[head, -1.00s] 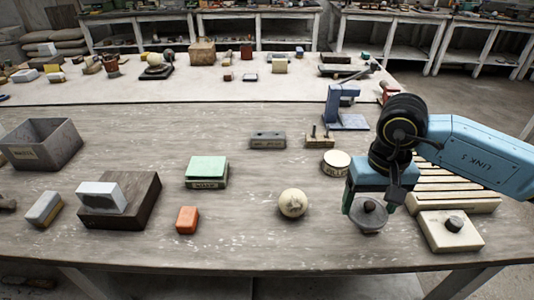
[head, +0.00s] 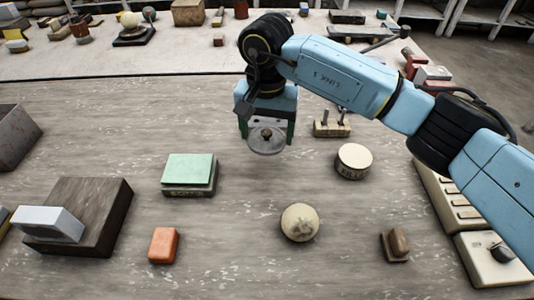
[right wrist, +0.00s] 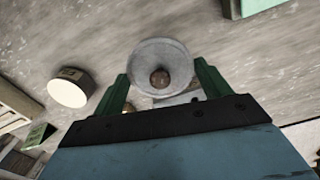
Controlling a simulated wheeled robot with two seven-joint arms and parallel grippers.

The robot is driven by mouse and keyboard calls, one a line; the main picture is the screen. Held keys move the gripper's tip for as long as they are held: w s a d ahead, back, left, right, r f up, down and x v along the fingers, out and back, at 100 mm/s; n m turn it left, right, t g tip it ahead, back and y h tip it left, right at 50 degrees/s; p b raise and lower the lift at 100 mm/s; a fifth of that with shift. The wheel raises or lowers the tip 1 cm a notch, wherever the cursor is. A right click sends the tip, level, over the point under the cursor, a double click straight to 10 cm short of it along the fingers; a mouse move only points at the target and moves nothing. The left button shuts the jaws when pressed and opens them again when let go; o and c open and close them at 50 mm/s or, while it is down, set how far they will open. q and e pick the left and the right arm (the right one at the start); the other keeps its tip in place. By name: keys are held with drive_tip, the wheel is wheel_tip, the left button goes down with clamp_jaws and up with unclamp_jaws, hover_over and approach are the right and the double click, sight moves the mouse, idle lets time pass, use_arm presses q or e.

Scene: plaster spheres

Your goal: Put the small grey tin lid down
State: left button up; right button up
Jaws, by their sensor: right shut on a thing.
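The small grey tin lid (head: 266,141) is a round, shallow disc with a brown knob. My right gripper (head: 267,130) is shut on it, with green fingers at either side. The right wrist view shows the lid (right wrist: 160,64) between the fingertips of the gripper (right wrist: 160,82), its knob in the middle. The lid is over the middle of the table (head: 100,130), behind the cream ball. Its height above the table is hard to tell. A grey block (right wrist: 178,98) shows partly beneath it in the wrist view. My left gripper is not in view.
A cream ball (head: 300,223), a round cream tin (head: 353,161), a green-topped box (head: 189,173) and an orange block (head: 163,245) stand around. A brown stone-like piece (head: 396,244) sits at the front right. Table between green-topped box and ball is clear.

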sight(268, 133)
wheel_tip(268, 133, down, 3)
drive_tip(key=shift+s+d+f, duration=0.1)
drive_tip(key=shift+s, duration=0.05)
drive_tip(key=shift+f, duration=0.55)
wheel_tip(268, 133, down, 3)
drive_tip(key=shift+f+b, duration=0.1)
drive_tip(key=shift+b, duration=0.2)
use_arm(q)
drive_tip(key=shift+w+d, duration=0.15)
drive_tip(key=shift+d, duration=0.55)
use_arm(e)
drive_tip(key=shift+f, duration=0.1)
drive_tip(key=o, duration=1)
drive_tip(key=shift+c, duration=0.2)
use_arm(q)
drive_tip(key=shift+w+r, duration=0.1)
